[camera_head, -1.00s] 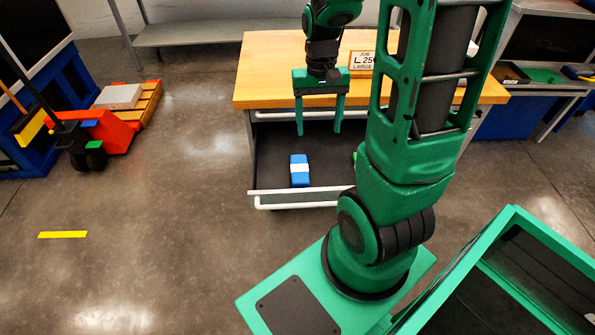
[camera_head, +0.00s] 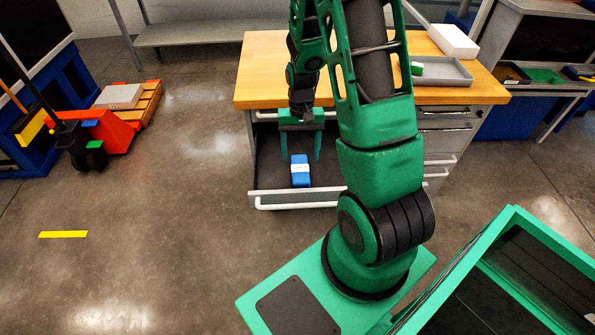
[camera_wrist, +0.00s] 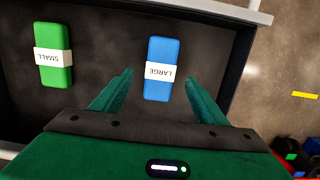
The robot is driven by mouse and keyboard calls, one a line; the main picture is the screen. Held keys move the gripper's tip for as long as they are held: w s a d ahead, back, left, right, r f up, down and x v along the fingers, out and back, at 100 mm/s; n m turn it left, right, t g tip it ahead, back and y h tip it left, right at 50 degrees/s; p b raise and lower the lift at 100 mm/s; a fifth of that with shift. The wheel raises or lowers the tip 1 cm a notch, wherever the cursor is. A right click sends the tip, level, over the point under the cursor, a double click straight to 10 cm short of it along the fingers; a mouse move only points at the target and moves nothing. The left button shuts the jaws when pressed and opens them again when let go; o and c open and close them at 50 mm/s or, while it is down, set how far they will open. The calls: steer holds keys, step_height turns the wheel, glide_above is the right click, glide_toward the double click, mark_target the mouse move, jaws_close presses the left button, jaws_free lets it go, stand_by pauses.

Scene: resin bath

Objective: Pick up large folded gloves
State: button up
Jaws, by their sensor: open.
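The large folded gloves (camera_head: 300,170) are a blue bundle with a white band, lying in the open drawer. In the wrist view the bundle (camera_wrist: 162,52) shows the band reading LARGE. My gripper (camera_head: 301,158) is open and empty, above the drawer and over the blue bundle. In the wrist view my gripper's two fingertips (camera_wrist: 158,76) point toward the bundle, which lies between their lines and a little beyond them. A green bundle with a band reading SMALL (camera_wrist: 53,54) lies in the same drawer, apart from the blue one; my arm hides it in the head view.
The drawer (camera_head: 262,198) is pulled out from a wooden-topped bench (camera_head: 262,68). Its walls surround both bundles. A grey tray (camera_head: 445,76) and a white box (camera_head: 453,40) are on the bench top. The floor to the left is clear near the yellow strip (camera_head: 63,234).

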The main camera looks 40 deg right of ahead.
mark_target(300, 167)
steer(key=shift+a+f, duration=0.2)
steer(key=shift+f, duration=2.45)
steer(key=c, duration=1.2)
